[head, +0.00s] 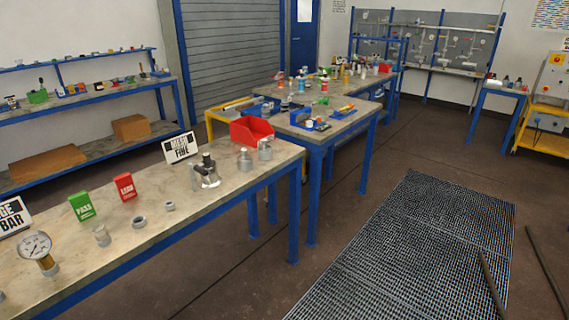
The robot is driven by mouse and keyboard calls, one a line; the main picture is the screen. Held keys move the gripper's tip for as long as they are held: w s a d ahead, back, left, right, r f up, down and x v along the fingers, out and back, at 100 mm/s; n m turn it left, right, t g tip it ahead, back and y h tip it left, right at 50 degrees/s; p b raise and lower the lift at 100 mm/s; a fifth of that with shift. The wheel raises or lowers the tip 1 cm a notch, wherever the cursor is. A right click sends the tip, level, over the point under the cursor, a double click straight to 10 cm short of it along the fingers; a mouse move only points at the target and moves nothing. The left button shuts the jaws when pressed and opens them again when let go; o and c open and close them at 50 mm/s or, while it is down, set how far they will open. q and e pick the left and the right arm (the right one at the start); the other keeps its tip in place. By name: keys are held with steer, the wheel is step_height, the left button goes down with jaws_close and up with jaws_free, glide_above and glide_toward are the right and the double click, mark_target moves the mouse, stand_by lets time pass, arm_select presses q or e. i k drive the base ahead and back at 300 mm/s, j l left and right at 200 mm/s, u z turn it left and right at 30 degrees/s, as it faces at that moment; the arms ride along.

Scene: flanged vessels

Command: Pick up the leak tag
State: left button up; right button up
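The leak tag (125,187) is a small red block with white lettering. It stands upright on the near workbench (155,222), to the right of a green pass tag (81,206). Nothing touches the leak tag from above and its front face is unobstructed. Neither of my grippers is in the head view.
Small metal fittings (139,222) stand in front of the tags, with a pressure gauge (36,247) at left. A sign (180,147) and red bin (251,131) stand farther along. Floor grating (420,250) lies right of the bench; two dark rod-like shapes cross the lower right.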

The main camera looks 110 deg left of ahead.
mark_target(124, 184)
steer(key=u, duration=4.65)
steer(key=i+u, duration=0.1)
steer(key=i+j+z, duration=0.2)
steer(key=i, duration=0.25)
steer(key=i+j+z, duration=0.2)
steer(key=i+j, duration=0.25)
